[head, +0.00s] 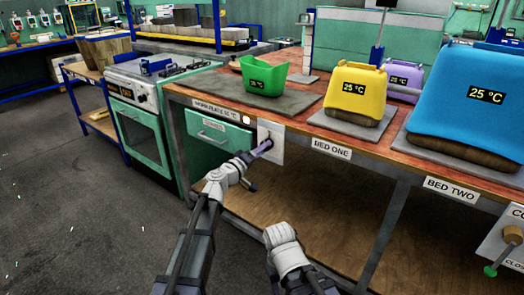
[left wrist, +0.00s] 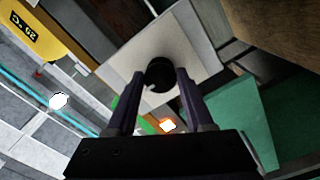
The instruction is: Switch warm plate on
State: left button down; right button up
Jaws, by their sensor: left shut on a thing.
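The warm plate (head: 205,91) is a flat grey slab on the bench top, with a label on the bench edge below it that seems to read WORKPLATE. A white switch panel (head: 276,150) is on the bench front beneath it. My left gripper (head: 264,147) is at this panel. In the left wrist view, a black round knob (left wrist: 160,74) stands out from the panel between the fingertips. My left gripper is shut on the knob. My right arm shows low in the head view, but no right fingers show.
A green container (head: 264,83) reading 25 °C stands on the warm plate. Yellow (head: 354,99) and blue (head: 465,110) pieces stand farther right. A drawer (head: 214,131) is left of the panel. The floor at left is clear.

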pick_arm(q)
jog(key=shift+c, duration=1.5)
grip_release()
jog(key=v, duration=0.7)
jog(key=shift+s+a, duration=0.2)
jog(key=shift+s, duration=0.15)
